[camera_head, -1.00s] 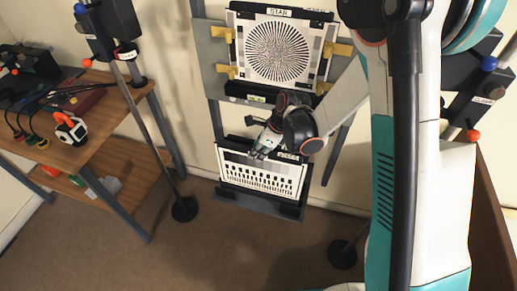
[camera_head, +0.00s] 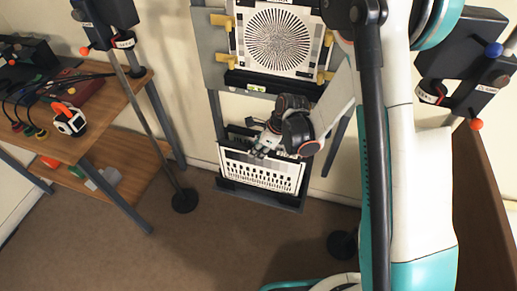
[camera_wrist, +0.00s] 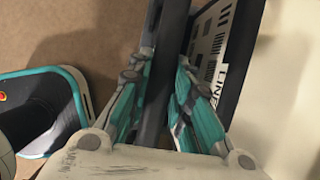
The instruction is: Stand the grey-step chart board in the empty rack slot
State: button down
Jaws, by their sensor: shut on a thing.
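My gripper (camera_head: 264,149) is shut, low at the rack's lower tier, at the top edge of a white-faced board. In the wrist view, my gripper's fingers (camera_wrist: 155,100) close on a thin dark board seen edge-on (camera_wrist: 166,60), which I take as the grey-step chart board; its face does not show. Just right of it, apart at the top, is a board labelled LINE (camera_wrist: 215,45). In the head view, a white board with rows of dark marks (camera_head: 262,173) stands at the lower tier (camera_head: 260,198); I cannot tell which board this is. The slot itself is hidden.
A STAR chart (camera_head: 278,40) with yellow clips hangs on the upper panel (camera_head: 216,60). Lamp stands rise on both sides, with round feet at left (camera_head: 185,200) and right (camera_head: 343,244). A wooden table (camera_head: 110,100) stands left. The floor before the rack is clear.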

jog(key=shift+f, duration=0.4)
dwell(0.4)
jog(key=c, duration=1.4)
grip_release()
jog(key=shift+o, duration=0.2)
jog(key=v, duration=1.2)
jog(key=shift+a, duration=0.1)
jog(key=shift+r, duration=0.15)
